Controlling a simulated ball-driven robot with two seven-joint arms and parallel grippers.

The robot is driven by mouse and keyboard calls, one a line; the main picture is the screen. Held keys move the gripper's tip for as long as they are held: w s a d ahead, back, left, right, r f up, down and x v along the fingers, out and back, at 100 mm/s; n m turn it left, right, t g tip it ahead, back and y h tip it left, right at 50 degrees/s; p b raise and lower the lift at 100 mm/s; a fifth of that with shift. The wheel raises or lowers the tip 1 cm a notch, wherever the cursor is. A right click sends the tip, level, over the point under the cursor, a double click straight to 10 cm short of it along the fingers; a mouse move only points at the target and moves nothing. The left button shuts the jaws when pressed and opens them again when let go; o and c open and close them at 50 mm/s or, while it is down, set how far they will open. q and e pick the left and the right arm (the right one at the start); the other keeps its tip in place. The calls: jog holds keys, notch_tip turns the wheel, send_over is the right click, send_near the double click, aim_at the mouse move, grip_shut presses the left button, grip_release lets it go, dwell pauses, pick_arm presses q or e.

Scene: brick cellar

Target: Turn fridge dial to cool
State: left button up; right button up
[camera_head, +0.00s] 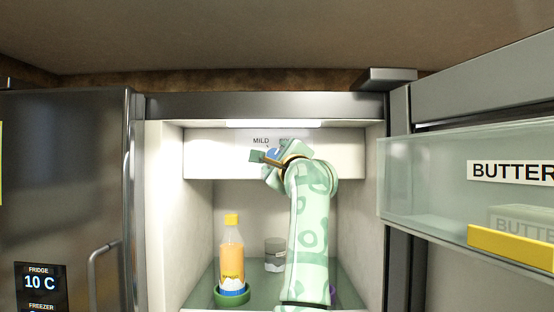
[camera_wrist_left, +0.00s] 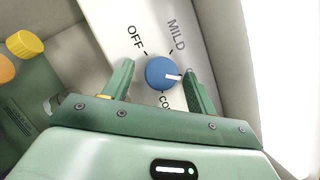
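The blue fridge dial (camera_wrist_left: 160,72) is on a white panel in the left wrist view. In the head view, a bit of the dial (camera_head: 272,153) shows behind my left gripper (camera_head: 266,158), below the MILD label. My left gripper's fingers stand apart on either side of the dial; I cannot tell whether they touch it. My right gripper is in neither view.
The fridge door (camera_head: 450,185) stands open at the right, with a butter compartment. An orange bottle (camera_head: 231,262) and a grey-lidded jar (camera_head: 275,254) stand on the glass shelf below my arm. A display (camera_head: 40,283) on the left door reads FRIDGE 10 C.

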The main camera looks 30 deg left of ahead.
pick_arm(q)
jog(key=b+v, duration=0.3)
jog(key=v, duration=1.3)
jog(key=shift+d+b, duration=0.15)
jog(key=shift+b, duration=0.15)
jog(key=shift+s, duration=0.1)
